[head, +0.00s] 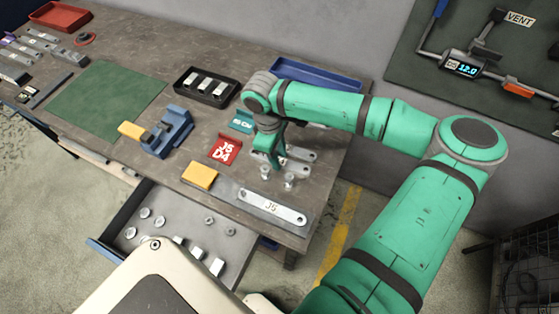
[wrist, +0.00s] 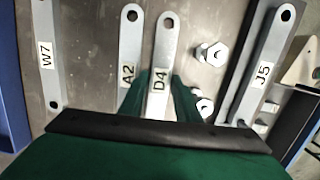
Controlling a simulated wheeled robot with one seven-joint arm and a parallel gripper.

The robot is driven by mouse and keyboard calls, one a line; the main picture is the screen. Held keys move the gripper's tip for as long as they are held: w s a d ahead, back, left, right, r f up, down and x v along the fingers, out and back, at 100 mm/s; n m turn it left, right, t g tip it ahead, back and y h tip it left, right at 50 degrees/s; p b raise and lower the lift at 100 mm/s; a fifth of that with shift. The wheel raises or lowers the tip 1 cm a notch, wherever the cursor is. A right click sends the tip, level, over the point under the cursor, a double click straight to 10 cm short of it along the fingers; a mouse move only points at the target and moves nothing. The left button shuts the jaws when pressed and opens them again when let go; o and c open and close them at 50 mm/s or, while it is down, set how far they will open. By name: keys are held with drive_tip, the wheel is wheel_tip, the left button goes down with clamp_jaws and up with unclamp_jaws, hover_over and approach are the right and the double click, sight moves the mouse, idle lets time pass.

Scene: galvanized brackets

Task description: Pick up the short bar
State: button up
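In the wrist view, several flat metal bars with end holes lie side by side, labelled W7 (wrist: 48,80), A2 (wrist: 131,45), D4 (wrist: 166,50) and J5 (wrist: 268,50). No label reads "short". The lower ends of A2 and D4 are hidden by my gripper, so I cannot compare all lengths. My gripper (wrist: 163,92) is open, its green fingers on either side of the D4 bar; I cannot tell whether they touch it. In the head view, my gripper (head: 270,155) points down at the bench, beside the bar ends (head: 300,154). The J5 bar (head: 272,208) lies near the front edge.
Upright bolts (head: 289,180) stand close to my gripper, also in the wrist view (wrist: 212,54). A red card (head: 225,148) reads J5 D4. A blue vise (head: 168,132), black tray (head: 205,88) and blue tray (head: 315,75) surround the area. An open drawer (head: 190,215) lies below.

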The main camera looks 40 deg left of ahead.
drive_tip(key=shift+c, duration=0.6)
clamp_jaws()
drive_tip(key=shift+r, duration=0.2)
